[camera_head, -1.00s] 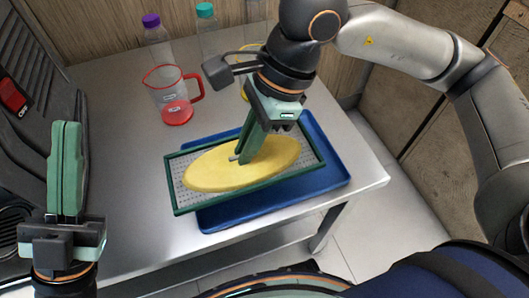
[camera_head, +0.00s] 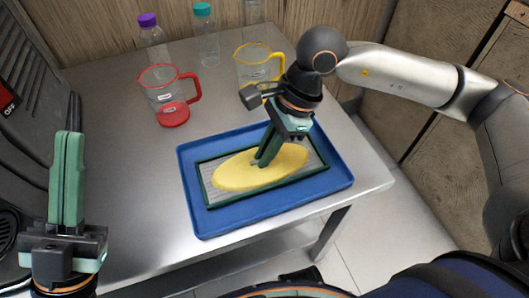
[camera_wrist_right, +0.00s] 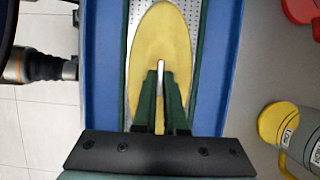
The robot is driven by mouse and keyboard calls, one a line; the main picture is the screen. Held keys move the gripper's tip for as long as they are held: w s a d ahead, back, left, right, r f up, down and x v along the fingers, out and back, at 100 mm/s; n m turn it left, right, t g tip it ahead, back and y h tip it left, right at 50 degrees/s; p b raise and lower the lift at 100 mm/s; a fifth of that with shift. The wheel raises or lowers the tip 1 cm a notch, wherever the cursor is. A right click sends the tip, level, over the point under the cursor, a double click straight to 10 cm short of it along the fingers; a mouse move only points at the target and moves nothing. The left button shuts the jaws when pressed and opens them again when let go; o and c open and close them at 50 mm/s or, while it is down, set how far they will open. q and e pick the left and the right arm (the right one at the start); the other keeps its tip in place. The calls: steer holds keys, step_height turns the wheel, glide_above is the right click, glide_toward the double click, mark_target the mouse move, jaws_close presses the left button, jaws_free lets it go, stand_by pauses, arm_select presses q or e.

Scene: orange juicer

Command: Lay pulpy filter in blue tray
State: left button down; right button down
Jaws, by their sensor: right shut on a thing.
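The pulpy filter (camera_head: 311,157) is a flat mesh in a dark green rectangular frame with an oval of yellow pulp (camera_head: 232,173) on it. It lies within the outline of the blue tray (camera_head: 240,216), roughly level; whether it touches the tray floor is hard to tell. My right gripper (camera_head: 261,164) points down at the filter's middle, shut on its thin grey handle. The right wrist view shows the handle between the fingertips (camera_wrist_right: 160,68), with pulp around it and blue tray walls (camera_wrist_right: 102,60) on both sides. My left gripper (camera_head: 69,136) is upright, shut and empty at the left.
A red-rimmed jug (camera_head: 168,98) and a yellow-rimmed jug (camera_head: 255,68) stand behind the tray on the metal table (camera_head: 120,160). Bottles with purple (camera_head: 148,20) and teal (camera_head: 203,8) caps are at the back. A dark machine (camera_head: 25,110) is at the left.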

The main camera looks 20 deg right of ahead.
steer(key=shift+f, duration=0.15)
steer(key=c, duration=1)
jaws_free()
